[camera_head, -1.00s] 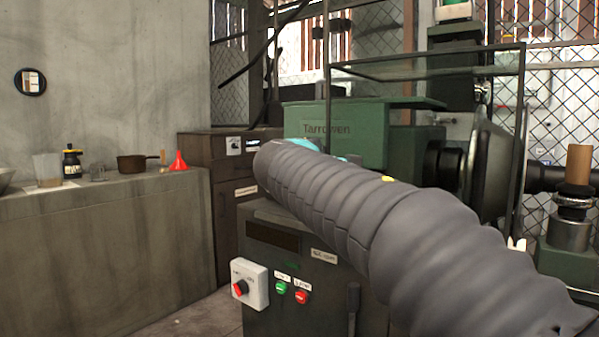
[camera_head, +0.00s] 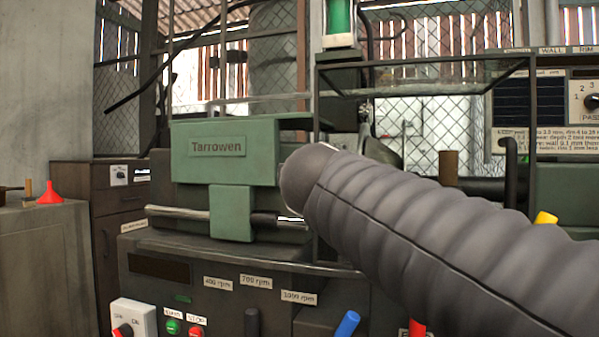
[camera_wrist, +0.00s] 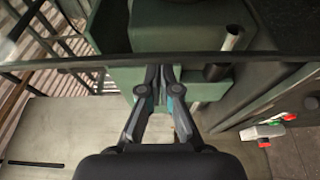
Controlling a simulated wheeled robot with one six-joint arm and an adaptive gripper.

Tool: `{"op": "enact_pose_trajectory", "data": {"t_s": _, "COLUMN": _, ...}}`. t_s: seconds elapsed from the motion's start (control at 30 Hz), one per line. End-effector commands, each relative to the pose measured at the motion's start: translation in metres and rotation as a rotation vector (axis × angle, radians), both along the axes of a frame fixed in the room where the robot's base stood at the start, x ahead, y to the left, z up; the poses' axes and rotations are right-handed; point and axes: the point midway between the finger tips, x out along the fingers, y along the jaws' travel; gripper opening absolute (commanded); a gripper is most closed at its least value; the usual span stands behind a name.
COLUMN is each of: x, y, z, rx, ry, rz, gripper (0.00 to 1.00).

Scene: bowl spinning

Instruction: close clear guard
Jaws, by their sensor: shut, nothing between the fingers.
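The clear guard (camera_head: 433,77) shows in the head view as a dark metal frame with see-through panels, above and behind my grey-sleeved arm. It stands over the right part of the green lathe (camera_head: 222,152); its lower part is hidden by my arm. In the wrist view, a long dark bar (camera_wrist: 215,60) crosses just beyond my gripper (camera_wrist: 162,72); it may be an edge of the guard's frame. My gripper's fingers are together and hold nothing. Their tips are close to the bar; I cannot tell whether they touch it. My gripper is hidden in the head view.
The lathe's front has a switch box (camera_head: 134,318), a green button (camera_head: 173,326), a red button (camera_head: 196,332) and speed labels. A control panel (camera_head: 540,105) is at the right. A red funnel (camera_head: 50,192) stands on the left counter. A blue handle (camera_head: 347,322) sticks up in front.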

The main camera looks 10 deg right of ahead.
Motion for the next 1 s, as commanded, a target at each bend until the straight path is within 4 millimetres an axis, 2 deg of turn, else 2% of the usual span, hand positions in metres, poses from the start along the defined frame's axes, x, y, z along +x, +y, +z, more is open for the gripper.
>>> {"op": "enact_pose_trajectory", "data": {"t_s": 0.47, "x": 0.000, "y": -0.008, "z": 0.000, "rx": 0.000, "ry": 0.001, "rz": -0.022, "gripper": 0.00}}
{"op": "enact_pose_trajectory", "data": {"t_s": 0.57, "x": 0.003, "y": -0.001, "z": -0.001, "rx": 0.000, "ry": 0.001, "rz": -0.020, "gripper": 0.00}}
{"op": "enact_pose_trajectory", "data": {"t_s": 0.83, "x": 0.014, "y": 0.032, "z": -0.003, "rx": -0.003, "ry": 0.001, "rz": -0.014, "gripper": 0.00}}
{"op": "enact_pose_trajectory", "data": {"t_s": 1.0, "x": -0.014, "y": 0.033, "z": 0.001, "rx": -0.001, "ry": -0.002, "rz": -0.013, "gripper": 0.00}}
